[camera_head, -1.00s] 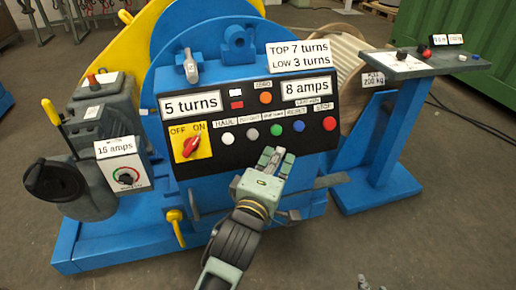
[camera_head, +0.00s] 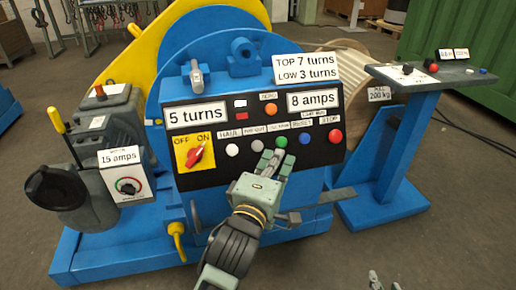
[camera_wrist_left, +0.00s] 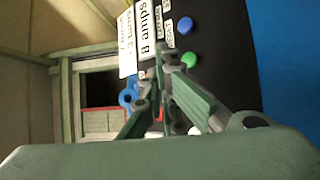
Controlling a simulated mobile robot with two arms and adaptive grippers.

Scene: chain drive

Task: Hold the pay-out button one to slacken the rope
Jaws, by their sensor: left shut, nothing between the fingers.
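The black control panel (camera_head: 215,172) faces me on the blue winch. Its button row runs white under HAUL, the grey pay-out button (camera_head: 257,145), green (camera_head: 281,141), blue (camera_head: 299,138) and red STOP (camera_head: 335,136). My left gripper (camera_head: 270,160) is shut and empty, fingertips just below the grey and green buttons; contact cannot be made out. In the left wrist view the shut fingers (camera_wrist_left: 160,95) hide the grey button, beside the green button (camera_wrist_left: 188,60). Small grey tips, probably my right gripper (camera_head: 382,282), barely show at the bottom edge.
The panel reads 5 turns and 8 amps; a plate above reads TOP 7 turns, LOW 3 turns. A red OFF/ON switch (camera_head: 195,153) sits left of the buttons. A blue pedestal (camera_head: 400,150) stands at right, a dial box reading 15 amps (camera_head: 127,180) at left.

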